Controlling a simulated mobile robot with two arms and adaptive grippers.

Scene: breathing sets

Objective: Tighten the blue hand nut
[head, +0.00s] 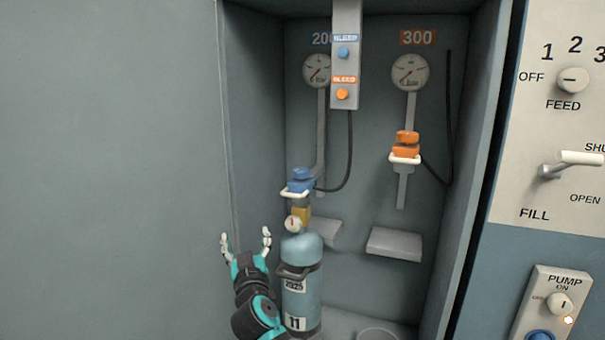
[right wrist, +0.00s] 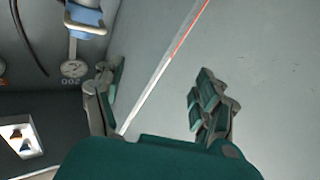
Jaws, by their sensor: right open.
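The blue hand nut (head: 301,174) sits at the top of the blue connector with a white handle, above the light blue cylinder (head: 301,250) in the cabinet. The cylinder stands upright with a small gauge and a brass valve at its neck. My right gripper (head: 246,240) is open and empty, left of the cylinder's neck and lower than the nut. In the right wrist view its two fingers (right wrist: 160,100) are spread with nothing between them. Part of the blue connector (right wrist: 86,18) shows at the upper left there. My left gripper is not in view.
An orange connector (head: 405,147) hangs under the 300 gauge (head: 410,72). A grey bleed panel (head: 346,20) hangs at the cabinet's front. An empty bracket (head: 395,244) is at the right. The cabinet's left edge is close to my right gripper. A control panel (head: 555,120) stands at far right.

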